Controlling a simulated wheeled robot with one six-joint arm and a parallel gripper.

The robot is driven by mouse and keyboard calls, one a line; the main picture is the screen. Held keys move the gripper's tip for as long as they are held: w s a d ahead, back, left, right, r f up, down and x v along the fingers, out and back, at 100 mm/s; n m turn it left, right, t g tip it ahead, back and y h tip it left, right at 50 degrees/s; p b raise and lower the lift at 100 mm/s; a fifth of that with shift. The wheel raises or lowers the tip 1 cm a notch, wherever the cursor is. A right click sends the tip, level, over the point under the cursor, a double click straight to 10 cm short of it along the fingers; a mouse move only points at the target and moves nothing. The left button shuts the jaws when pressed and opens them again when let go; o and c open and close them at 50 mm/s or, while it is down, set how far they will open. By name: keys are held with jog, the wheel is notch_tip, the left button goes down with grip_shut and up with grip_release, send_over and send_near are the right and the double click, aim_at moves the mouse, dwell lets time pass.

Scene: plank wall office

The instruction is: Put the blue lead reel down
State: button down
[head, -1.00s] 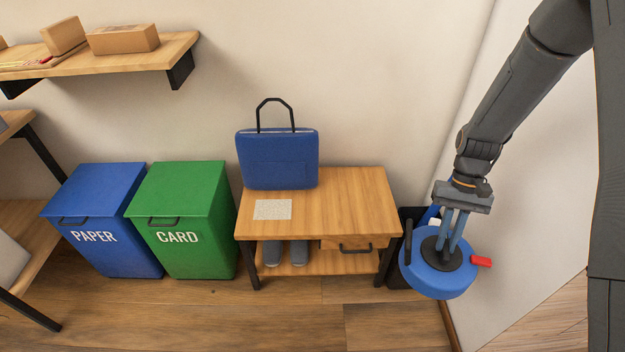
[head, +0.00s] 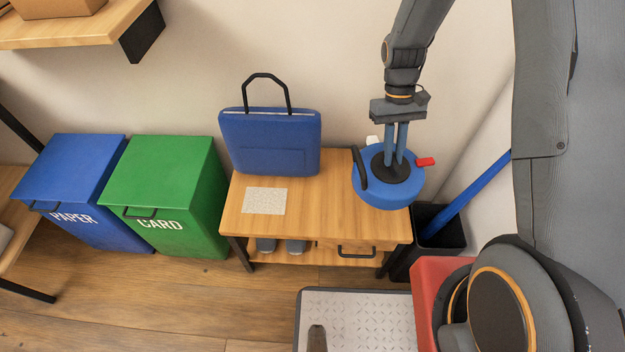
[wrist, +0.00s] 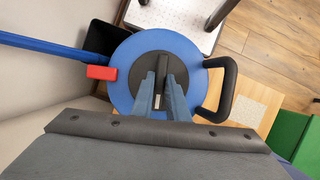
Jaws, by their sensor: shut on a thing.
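The blue lead reel (head: 405,192) is a round blue disc with a black hub, a black handle on its left and a red plug on its right. My gripper (head: 396,160) is shut on its hub from above. The reel is over the right end of the wooden bench (head: 328,199); I cannot tell whether it touches the top. In the wrist view the reel (wrist: 186,50) lies under my gripper (wrist: 161,88), with the handle at right and the red plug at left.
A blue bag (head: 270,142) and a pale sheet (head: 265,201) are on the bench's left part. A black bin (head: 440,232) with a blue pole stands right of the bench. A small white object (head: 372,140) shows behind the reel. Green (head: 165,190) and blue (head: 75,180) bins stand left.

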aim_at(356, 146)
jog(key=a+r+n+t+h, duration=0.1)
jog(key=a+n, duration=0.2)
jog(key=n, duration=0.2)
jog(key=a+r+n+t+h+b, duration=0.1)
jog(key=a+r+n, duration=0.1)
jog(key=a+n, duration=0.2)
jog(key=a+r+n+t+h, duration=0.1)
jog(key=a+r+n+t, duration=0.1)
jog(key=a+n, duration=0.2)
jog(key=shift+w+a+r+n+b, duration=0.1)
jog(key=shift+w+a+n+b, duration=0.05)
jog(key=shift+n, duration=0.5)
jog(key=shift+w+a+n+b, duration=0.1)
jog(key=shift+w+n+b, duration=0.05)
jog(key=shift+n, duration=0.5)
notch_tip(356, 146, down, 17)
jog(key=shift+f+h, duration=0.2)
jog(key=shift+h, duration=0.1)
jog(key=shift+f, duration=0.1)
jog(key=c, duration=1.7)
grip_release()
jog(key=shift+c, duration=0.2)
